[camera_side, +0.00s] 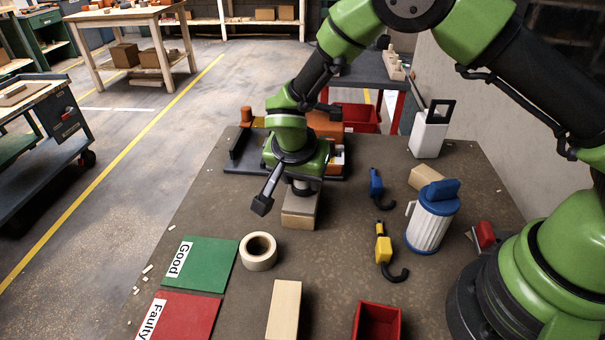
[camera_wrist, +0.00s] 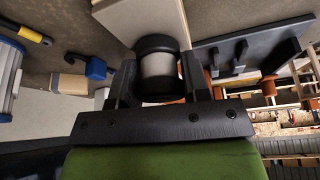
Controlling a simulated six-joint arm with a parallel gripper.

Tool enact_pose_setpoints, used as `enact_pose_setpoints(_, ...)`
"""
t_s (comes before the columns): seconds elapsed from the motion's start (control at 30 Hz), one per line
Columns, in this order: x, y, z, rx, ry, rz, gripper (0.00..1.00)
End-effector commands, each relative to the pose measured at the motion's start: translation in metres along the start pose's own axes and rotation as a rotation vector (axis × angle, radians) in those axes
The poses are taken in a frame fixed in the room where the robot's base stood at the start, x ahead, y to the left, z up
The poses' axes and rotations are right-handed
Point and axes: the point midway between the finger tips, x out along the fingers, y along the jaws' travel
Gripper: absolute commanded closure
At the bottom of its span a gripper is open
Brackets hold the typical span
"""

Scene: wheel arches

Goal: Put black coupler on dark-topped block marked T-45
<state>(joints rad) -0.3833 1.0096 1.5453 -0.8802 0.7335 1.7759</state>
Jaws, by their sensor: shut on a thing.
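My gripper (camera_side: 302,182) points down over a pale wooden block (camera_side: 298,219) near the middle of the table. In the wrist view its two black fingers (camera_wrist: 158,78) are shut on the black coupler (camera_wrist: 156,45), a short cylinder with dark ends and a pale grey middle band. The coupler's far end overlaps the block, which also shows in the wrist view (camera_wrist: 135,15). I cannot tell whether they touch. No T-45 mark is readable. The gripper hides most of the block's top in the side view, so I cannot confirm its dark colour.
A black rack (camera_wrist: 225,55) with orange parts stands behind the gripper. A tape roll (camera_side: 258,251), green Good mat (camera_side: 208,266) and red Faulty mat (camera_side: 190,315) lie front left.

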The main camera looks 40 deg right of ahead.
Motion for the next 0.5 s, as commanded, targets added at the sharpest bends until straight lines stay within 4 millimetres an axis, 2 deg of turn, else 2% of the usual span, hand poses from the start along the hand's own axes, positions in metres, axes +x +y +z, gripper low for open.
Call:
enact_pose_setpoints(0.17,0.002,0.0,0.0009,0.0,0.0,0.0,0.8)
enact_pose_setpoints(0.2,0.0026,0.0,0.0011,0.0,0.0,0.0,0.55)
enact_pose_setpoints(0.3,0.0022,-0.0001,0.0009,0.0,0.0,0.0,0.32)
enact_pose_setpoints(0.5,0.0021,0.0,0.0009,0.0,0.0,0.0,0.32)
